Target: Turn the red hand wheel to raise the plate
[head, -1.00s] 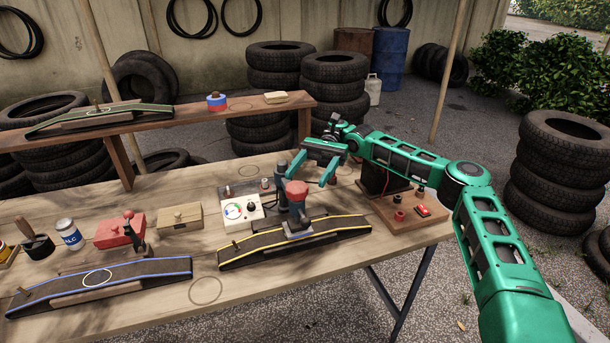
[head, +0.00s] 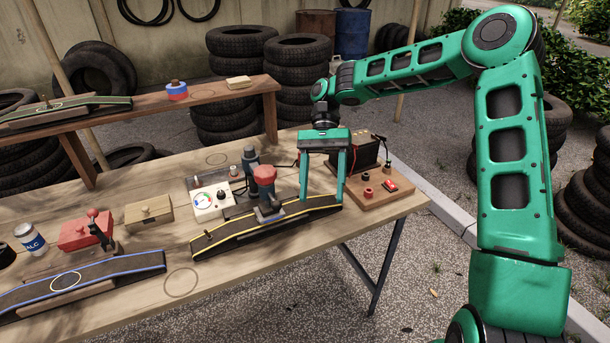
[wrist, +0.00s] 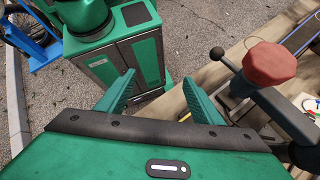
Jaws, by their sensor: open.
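The red hand wheel (head: 264,174) sits on top of a small grey stand at the yellow-edged ramp. In the wrist view the red wheel (wrist: 270,63) shows at the right, faceted, with a dark ball-ended lever beside it. A small grey block (head: 268,214) lies below the wheel on the ramp; I cannot tell whether it is the plate. My gripper (head: 322,200) is open and empty, fingers pointing down, to the right of the wheel and apart from it. In the wrist view the spread fingers (wrist: 160,82) have nothing between them.
The yellow-edged ramp (head: 225,238) lies along the table's front edge. A white gauge box (head: 210,202) stands left of the wheel. A wooden board (head: 375,192) with a dark battery and red parts is right of my gripper. A blue-edged ramp (head: 120,270) lies farther left.

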